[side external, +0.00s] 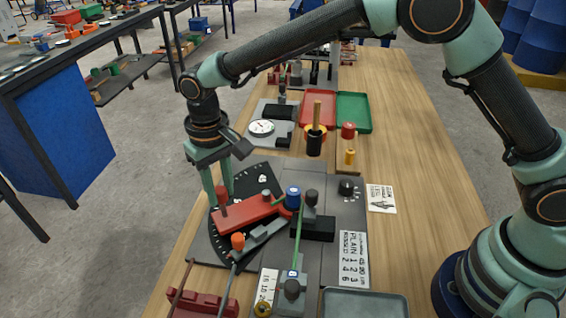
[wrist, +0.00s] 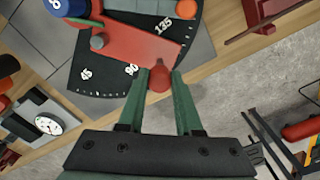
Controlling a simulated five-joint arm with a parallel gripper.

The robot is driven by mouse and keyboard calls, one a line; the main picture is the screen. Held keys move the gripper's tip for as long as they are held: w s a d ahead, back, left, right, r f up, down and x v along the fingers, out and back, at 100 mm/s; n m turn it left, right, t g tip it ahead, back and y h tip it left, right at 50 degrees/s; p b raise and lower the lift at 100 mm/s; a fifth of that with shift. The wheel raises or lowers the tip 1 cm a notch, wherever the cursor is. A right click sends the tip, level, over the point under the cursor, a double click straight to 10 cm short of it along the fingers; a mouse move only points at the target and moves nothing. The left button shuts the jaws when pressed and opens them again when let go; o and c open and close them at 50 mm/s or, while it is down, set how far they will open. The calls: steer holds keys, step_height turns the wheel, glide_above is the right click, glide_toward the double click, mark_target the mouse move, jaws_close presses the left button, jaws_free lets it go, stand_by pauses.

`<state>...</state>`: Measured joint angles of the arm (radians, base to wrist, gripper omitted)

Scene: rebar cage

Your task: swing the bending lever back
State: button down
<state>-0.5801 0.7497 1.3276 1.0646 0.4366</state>
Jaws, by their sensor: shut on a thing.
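The red bending lever (side external: 250,211) lies over a dark angle plate (side external: 213,245), running from a blue-capped post (side external: 293,196) out to an upright red handle (side external: 222,198). In the wrist view the lever (wrist: 140,45) crosses the plate (wrist: 97,78) between the 90 and 135 marks. My gripper (side external: 216,190) is at the handle from above. In the wrist view its two green fingers (wrist: 159,76) close on the handle's red knob. A green bar (side external: 297,240) runs along the bender, and its far end shows bent beside the lever at the post. The fingers partly hide the handle.
An orange-knobbed arm (side external: 238,241) stands near the lever's front side. Behind are a dial gauge (side external: 261,127), a red tray (side external: 318,108), a green tray (side external: 353,112) and a black cup (side external: 315,143). The table's left edge is close to my gripper.

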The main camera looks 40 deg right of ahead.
steer(key=shift+w+r, duration=0.1)
steer(key=shift+w, duration=0.05)
steer(key=shift+w+d+m, duration=0.5)
steer(key=shift+w+m, duration=0.3)
steer(key=w+d+m, duration=0.7)
steer(key=d+m, duration=0.4)
steer(key=s+d+m, duration=0.3)
steer(key=d+m, duration=0.3)
steer(key=d, duration=0.1)
steer(key=s+d+m, duration=0.4)
steer(key=d+m, duration=0.3)
steer(key=shift+s, duration=0.15)
